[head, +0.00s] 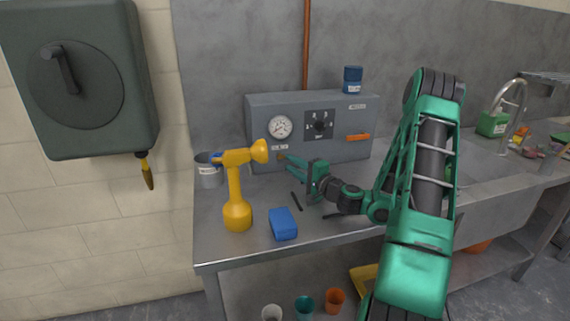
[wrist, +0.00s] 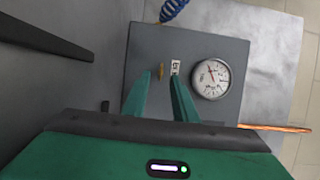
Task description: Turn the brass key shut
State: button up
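The small brass key (wrist: 161,71) is on the front of the grey panel box (head: 355,107), beside a small white label (wrist: 175,67). In the head view the key (head: 281,157) shows as a brass spot below the round gauge (head: 280,127). My gripper (wrist: 161,76) is open, pointing at the panel. In the wrist view the key appears between the two fingertips, with a gap on each side. I cannot tell how far the tips reach along it. In the head view my gripper (head: 287,164) is right at the key, its fingers apart.
A yellow drill-like tool (head: 236,190) stands left of my gripper, with a metal bucket (head: 208,171) behind it. A blue block (head: 283,223) lies on the metal bench (head: 250,248). The panel also carries a dial (head: 319,124) and an orange handle (head: 358,137). A blue container (head: 352,80) stands on top.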

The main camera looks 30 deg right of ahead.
jog(key=shift+s+d, duration=0.2)
jog(key=shift+s, duration=1.45)
jog(key=shift+s+d, duration=0.2)
jog(key=shift+s, duration=1.4)
